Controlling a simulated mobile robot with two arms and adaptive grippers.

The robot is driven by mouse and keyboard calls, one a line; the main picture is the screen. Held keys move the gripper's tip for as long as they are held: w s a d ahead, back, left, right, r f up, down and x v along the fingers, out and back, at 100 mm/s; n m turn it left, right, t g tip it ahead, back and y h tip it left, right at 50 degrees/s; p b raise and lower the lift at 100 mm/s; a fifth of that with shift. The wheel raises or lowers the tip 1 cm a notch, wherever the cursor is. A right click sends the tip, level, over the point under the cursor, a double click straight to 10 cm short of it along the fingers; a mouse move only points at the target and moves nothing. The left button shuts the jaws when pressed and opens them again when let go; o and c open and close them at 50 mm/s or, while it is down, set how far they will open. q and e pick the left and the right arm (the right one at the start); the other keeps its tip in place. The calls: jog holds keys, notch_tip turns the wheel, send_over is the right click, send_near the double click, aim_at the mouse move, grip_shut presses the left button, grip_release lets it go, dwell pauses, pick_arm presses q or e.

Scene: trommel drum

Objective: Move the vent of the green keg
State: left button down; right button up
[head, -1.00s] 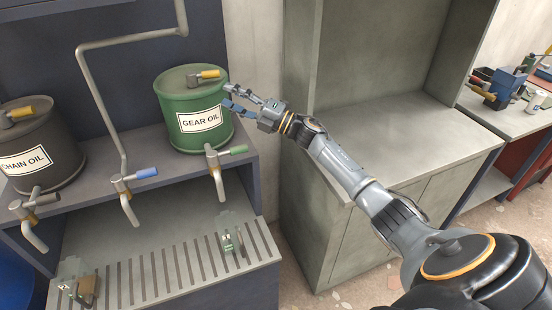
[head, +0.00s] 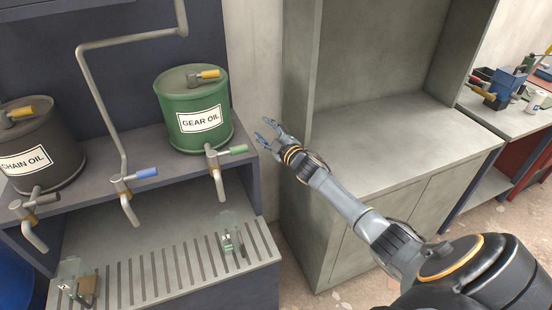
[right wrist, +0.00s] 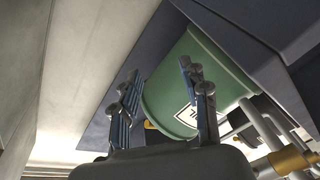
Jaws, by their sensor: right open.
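The green keg (head: 194,112), labelled GEAR OIL, stands on the shelf of the dark rack. Its vent (head: 206,76), with a yellow-orange lever, sits on top of the lid. My right gripper (head: 264,134) is open and empty, to the right of the keg, apart from it and lower than the vent. My left gripper is not in view.
The keg's tap (head: 215,165) with a green handle juts out below it. A dark CHAIN OIL keg (head: 38,150) stands at the left. A bent pipe (head: 95,85) with a blue-handled tap (head: 135,176) runs between them. A grey cabinet (head: 395,135) stands to the right.

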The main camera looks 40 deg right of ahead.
jog(key=s+d+f+m+g+h, duration=0.2)
jog(key=s+f+m+g, duration=0.1)
jog(key=f, duration=0.7)
jog(key=shift+f+m, duration=0.25)
jog(key=shift+m, duration=0.45)
